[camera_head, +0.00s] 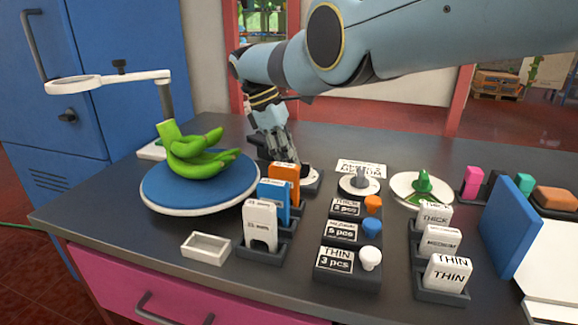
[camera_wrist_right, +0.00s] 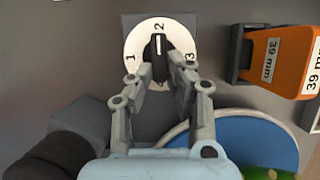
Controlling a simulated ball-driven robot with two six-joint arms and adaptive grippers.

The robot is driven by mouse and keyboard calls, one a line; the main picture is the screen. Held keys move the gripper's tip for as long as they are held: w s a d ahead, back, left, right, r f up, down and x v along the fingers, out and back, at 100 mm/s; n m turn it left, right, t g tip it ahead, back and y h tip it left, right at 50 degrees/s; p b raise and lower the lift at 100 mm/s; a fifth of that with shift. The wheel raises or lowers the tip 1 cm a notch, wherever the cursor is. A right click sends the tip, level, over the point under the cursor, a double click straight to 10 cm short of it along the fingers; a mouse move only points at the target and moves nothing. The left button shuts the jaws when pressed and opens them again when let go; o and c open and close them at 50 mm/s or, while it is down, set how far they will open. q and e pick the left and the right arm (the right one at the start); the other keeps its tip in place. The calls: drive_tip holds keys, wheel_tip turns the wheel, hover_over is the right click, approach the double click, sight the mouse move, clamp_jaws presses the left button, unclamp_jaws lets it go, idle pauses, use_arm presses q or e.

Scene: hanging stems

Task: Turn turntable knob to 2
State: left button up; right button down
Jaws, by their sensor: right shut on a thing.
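The turntable knob (camera_wrist_right: 157,47) is black with a white line, on a white dial (camera_wrist_right: 136,39) marked 1, 2 and 3 in the right wrist view. Its white line points at the 2. My right gripper (camera_wrist_right: 172,66) is shut on the knob, with its fingers over the dial's lower part. In the head view my right gripper (camera_head: 283,155) reaches down behind the orange block, and the knob is hidden there. The blue-topped turntable (camera_head: 155,188) stands left of the gripper and carries a green banana-like bunch (camera_head: 192,153). My left gripper is out of view.
Orange (camera_head: 285,178), blue (camera_head: 272,207) and white (camera_head: 260,226) gauge blocks stand in holders right of the turntable. A magnifier (camera_head: 75,85) overhangs its left side. A small white tray (camera_head: 206,248) lies in front. Labelled bins and a blue panel (camera_head: 508,225) fill the right side.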

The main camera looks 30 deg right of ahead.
drive_tip(key=shift+f, duration=0.15)
drive_tip(key=c, duration=1.3)
unclamp_jaws()
drive_tip(key=shift+d, duration=0.1)
